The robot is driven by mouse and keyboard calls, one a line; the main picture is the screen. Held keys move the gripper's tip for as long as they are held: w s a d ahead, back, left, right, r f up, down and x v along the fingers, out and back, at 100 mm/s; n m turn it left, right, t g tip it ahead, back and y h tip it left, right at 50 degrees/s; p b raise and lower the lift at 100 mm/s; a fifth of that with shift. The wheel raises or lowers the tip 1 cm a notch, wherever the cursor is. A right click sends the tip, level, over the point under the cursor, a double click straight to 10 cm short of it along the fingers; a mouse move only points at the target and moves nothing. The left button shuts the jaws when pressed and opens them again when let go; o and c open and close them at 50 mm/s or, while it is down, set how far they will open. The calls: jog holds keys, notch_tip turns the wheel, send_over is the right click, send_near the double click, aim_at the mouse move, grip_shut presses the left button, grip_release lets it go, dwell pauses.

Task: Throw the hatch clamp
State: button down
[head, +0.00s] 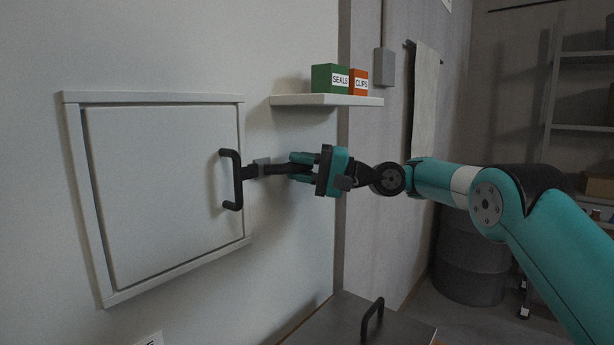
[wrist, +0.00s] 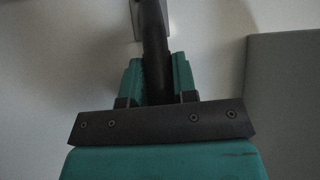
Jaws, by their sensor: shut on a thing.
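The white square hatch (head: 168,190) is set in a frame on the wall at the left of the head view, its door flush in the frame. A black D-shaped handle (head: 236,180) stands on its right side. The hatch clamp (head: 262,168), a grey bracket with a dark lever, sits at the right edge of the frame. My gripper (head: 298,166) is shut on the dark lever, which points right along the wall. In the wrist view the dark lever (wrist: 154,50) runs up between my teal fingers (wrist: 155,80) to a grey piece at the top. The gripped end is hidden.
A white shelf (head: 326,100) above my gripper holds a green SEALS box (head: 330,78) and an orange CLIPS box (head: 359,82). A grey surface with a black handle (head: 372,318) lies below. A dark drum (head: 470,255) and shelving stand at the right.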

jog(key=shift+w+a, duration=0.1)
jog(key=shift+a, duration=0.05)
dwell(0.3)
jog(key=c, duration=0.9)
grip_release()
